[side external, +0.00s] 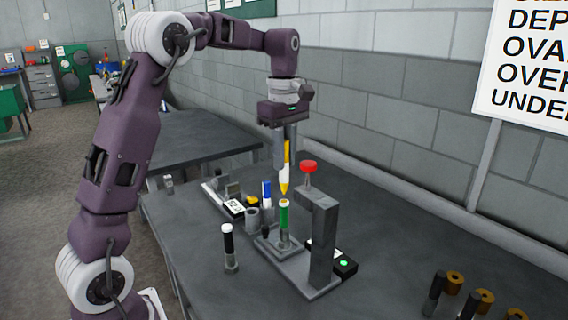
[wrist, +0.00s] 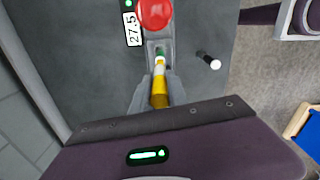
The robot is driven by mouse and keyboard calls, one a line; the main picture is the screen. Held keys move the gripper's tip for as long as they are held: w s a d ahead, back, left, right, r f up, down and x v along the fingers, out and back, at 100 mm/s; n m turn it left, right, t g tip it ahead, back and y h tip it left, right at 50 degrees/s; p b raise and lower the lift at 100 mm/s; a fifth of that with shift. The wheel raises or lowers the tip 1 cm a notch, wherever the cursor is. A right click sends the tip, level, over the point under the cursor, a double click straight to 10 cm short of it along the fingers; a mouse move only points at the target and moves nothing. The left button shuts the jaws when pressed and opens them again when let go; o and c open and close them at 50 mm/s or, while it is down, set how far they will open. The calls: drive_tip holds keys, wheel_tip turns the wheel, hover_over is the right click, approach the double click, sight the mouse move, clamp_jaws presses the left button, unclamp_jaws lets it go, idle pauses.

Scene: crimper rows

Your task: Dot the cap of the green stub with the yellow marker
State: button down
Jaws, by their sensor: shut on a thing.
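My gripper (side external: 286,158) is shut on the yellow marker (side external: 284,187), which points straight down. The marker also shows in the wrist view (wrist: 159,92) between the fingers. The green stub (side external: 284,216) stands upright in a grey fixture (side external: 297,268), with a pale cap on top. The marker's tip is right over this cap, very close; I cannot tell whether they touch. In the wrist view the green stub (wrist: 160,51) is partly hidden behind the marker.
A red knob (side external: 308,167) tops the fixture's post, close right of the marker. A black stub with white cap (side external: 229,246) stands left in front. A blue stub (side external: 266,192) and grey cup (side external: 252,217) stand behind left. Several dark-and-brown parts (side external: 455,281) sit front right.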

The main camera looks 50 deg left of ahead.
drive_tip(key=shift+r, duration=2.5)
drive_tip(key=w+d+f+m, duration=0.7)
drive_tip(key=d+f+m, duration=0.2)
drive_tip(key=m, duration=1)
drive_tip(key=shift+d+f+m, duration=0.15)
drive_tip(key=shift+d+m, duration=0.25)
drive_tip(key=shift+d, duration=0.1)
drive_tip(key=shift+a, duration=0.1)
